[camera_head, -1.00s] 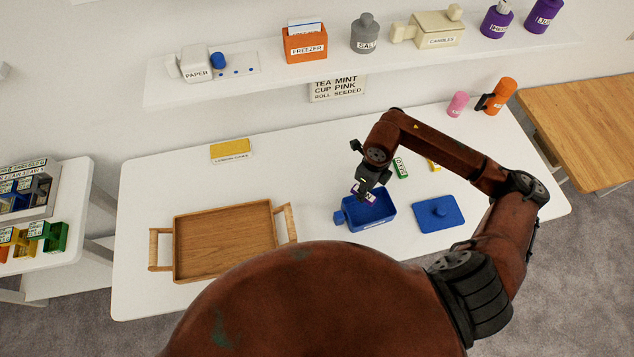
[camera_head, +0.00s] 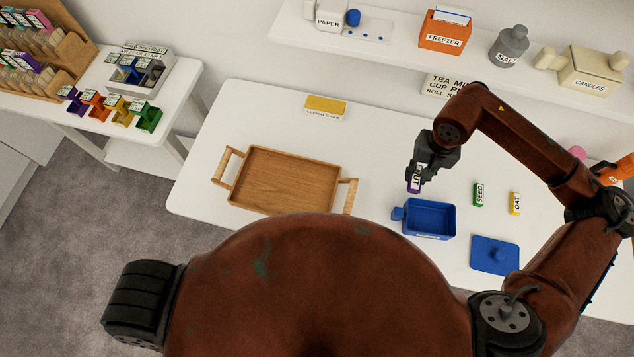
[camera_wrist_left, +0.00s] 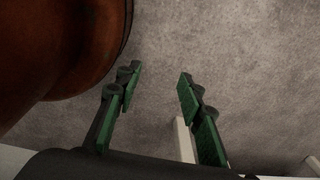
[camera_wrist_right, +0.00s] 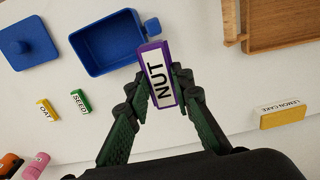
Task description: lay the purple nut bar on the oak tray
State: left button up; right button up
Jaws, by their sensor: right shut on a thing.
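The purple nut bar (camera_wrist_right: 156,75) has a white label reading NUT. My right gripper (camera_wrist_right: 158,92) is shut on it and holds it above the table; in the head view the bar (camera_head: 414,182) hangs from the fingers, just behind the blue box. The oak tray (camera_head: 290,179) lies to the left of it, with a handle at each end, and looks empty. Part of the tray (camera_wrist_right: 285,42) shows at the upper right of the right wrist view. My left gripper (camera_wrist_left: 157,85) is open and empty over the grey floor, and is not seen in the head view.
The open blue box (camera_head: 429,219) looks empty, and its lid (camera_head: 495,254) lies to its right. A green seed bar (camera_head: 478,194) and a yellow oat bar (camera_head: 515,203) lie on the table. The lemon cake box (camera_head: 325,107) stands behind the tray. A shelf (camera_head: 400,55) runs above.

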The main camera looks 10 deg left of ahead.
aim_at(302, 192)
jog(key=z, duration=1.35)
jog(key=k, duration=1.5)
jog(key=u, duration=1.6)
jog(key=i, duration=1)
